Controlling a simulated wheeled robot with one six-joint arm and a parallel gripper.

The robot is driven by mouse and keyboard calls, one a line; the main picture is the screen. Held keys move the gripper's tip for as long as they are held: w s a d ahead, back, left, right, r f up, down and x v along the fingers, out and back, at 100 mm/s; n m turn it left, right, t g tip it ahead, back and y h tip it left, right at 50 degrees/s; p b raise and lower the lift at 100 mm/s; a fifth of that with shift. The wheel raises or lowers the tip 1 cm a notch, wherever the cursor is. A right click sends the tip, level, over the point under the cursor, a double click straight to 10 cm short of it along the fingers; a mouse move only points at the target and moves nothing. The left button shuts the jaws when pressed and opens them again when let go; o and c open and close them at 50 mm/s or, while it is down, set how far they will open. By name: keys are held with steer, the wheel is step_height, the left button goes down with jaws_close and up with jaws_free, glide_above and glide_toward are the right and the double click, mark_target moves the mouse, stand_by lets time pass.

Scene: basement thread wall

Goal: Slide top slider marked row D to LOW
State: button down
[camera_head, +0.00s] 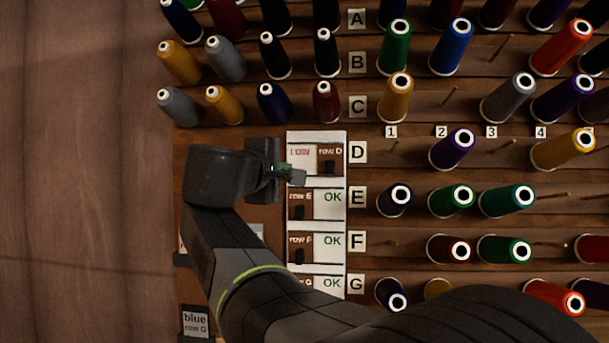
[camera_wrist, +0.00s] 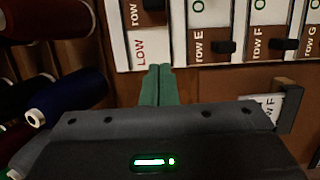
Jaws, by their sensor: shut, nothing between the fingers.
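The top slider (camera_head: 329,152), a brown cover marked row D with a dark knob, sits at the right end of its track in the head view. The red LOW word (camera_head: 300,156) shows uncovered to its left. In the wrist view the LOW word (camera_wrist: 140,48) is near the top, with the row D slider (camera_wrist: 134,14) partly cut off above it. My gripper (camera_head: 298,176) is shut and empty, left of the slider and apart from its knob.
Row E (camera_head: 300,204) and row F (camera_head: 300,248) sliders sit at the left below, each with OK showing. Thread spools (camera_head: 450,150) on pegs fill the wall to the right. Bare wood (camera_head: 80,200) lies left.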

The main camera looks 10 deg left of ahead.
steer(key=shift+v, duration=0.8)
